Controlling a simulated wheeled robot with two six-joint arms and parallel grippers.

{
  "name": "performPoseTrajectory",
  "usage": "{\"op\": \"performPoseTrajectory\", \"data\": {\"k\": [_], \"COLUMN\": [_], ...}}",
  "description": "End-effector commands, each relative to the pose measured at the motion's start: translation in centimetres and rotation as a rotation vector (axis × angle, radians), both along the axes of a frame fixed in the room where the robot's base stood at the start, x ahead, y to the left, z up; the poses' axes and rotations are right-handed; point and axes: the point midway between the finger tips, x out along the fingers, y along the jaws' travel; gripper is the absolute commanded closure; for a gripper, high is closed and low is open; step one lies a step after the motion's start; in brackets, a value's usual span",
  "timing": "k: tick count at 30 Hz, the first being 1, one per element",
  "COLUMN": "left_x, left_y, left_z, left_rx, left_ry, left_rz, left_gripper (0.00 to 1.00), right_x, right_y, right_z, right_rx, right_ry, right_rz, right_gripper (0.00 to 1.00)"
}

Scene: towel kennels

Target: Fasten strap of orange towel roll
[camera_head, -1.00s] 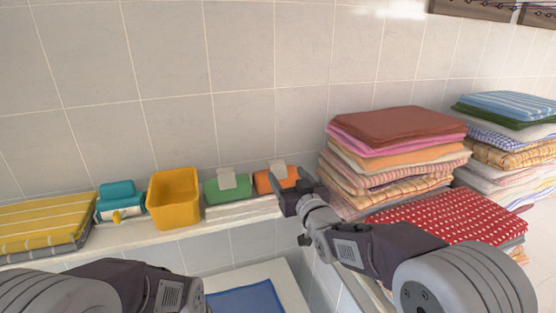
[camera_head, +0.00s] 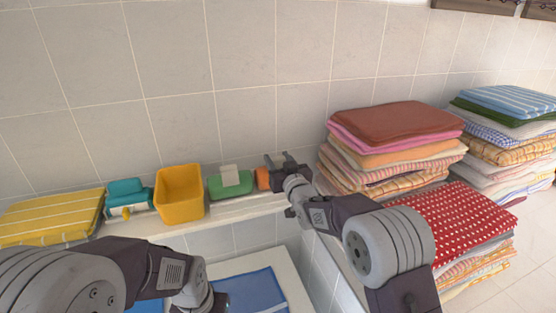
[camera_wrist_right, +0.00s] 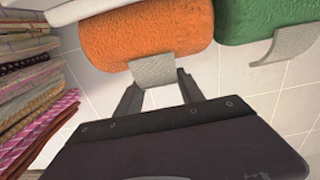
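The orange towel roll (camera_head: 262,179) lies on the ledge against the tiled wall, mostly hidden behind my right gripper (camera_head: 282,165). In the right wrist view, the orange roll (camera_wrist_right: 140,30) has a loose grey strap (camera_wrist_right: 153,70) sticking out from its side towards my right gripper (camera_wrist_right: 157,86). The two fingers there are apart, with the strap's free end near the gap between their tips. I cannot tell whether they touch it. My left arm (camera_head: 195,295) is low in the head view, and its fingertips are not clear.
A green roll (camera_head: 240,186) with its own grey strap (camera_head: 229,175) lies just left of the orange one. Towel stacks (camera_head: 395,125) rise close on the right.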

Motion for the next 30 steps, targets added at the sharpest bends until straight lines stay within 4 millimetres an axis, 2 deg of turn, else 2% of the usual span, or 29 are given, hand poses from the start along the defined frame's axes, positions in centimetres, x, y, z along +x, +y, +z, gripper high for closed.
{"op": "performPoseTrajectory", "data": {"k": [5,9,12,15,21,27,28,30], "left_x": [0.0,0.0,0.0,0.0,0.0,0.0,0.0,0.0], "left_y": [0.0,0.0,0.0,0.0,0.0,0.0,0.0,0.0], "left_z": [1.1,4.3,6.2,7.3,7.5,7.4,7.4,7.3], "left_rx": [0.000,0.000,0.000,0.000,0.000,0.000,0.000,0.000], "left_ry": [0.000,0.000,0.000,0.000,0.000,0.000,0.000,0.000], "left_rz": [0.000,0.000,0.000,0.000,0.000,0.000,0.000,0.000], "left_gripper": [0.68,0.68,0.68,0.68,0.68,0.68,0.68,0.68], "right_x": [0.2,0.8,1.1,1.3,1.4,1.4,1.4,1.4], "right_y": [0.1,0.4,0.5,0.6,0.6,0.6,0.6,0.6], "right_z": [0.5,0.9,0.4,-0.2,-1.1,-1.2,-1.2,-1.1], "right_rx": [-0.013,-0.069,-0.107,-0.129,-0.143,-0.143,-0.142,-0.142], "right_ry": [0.034,0.167,0.259,0.314,0.348,0.347,0.346,0.346], "right_rz": [0.001,0.001,0.002,0.001,-0.001,0.000,0.000,0.000], "right_gripper": [0.95,0.96,0.96,0.96,0.96,0.96,0.50,0.33]}}
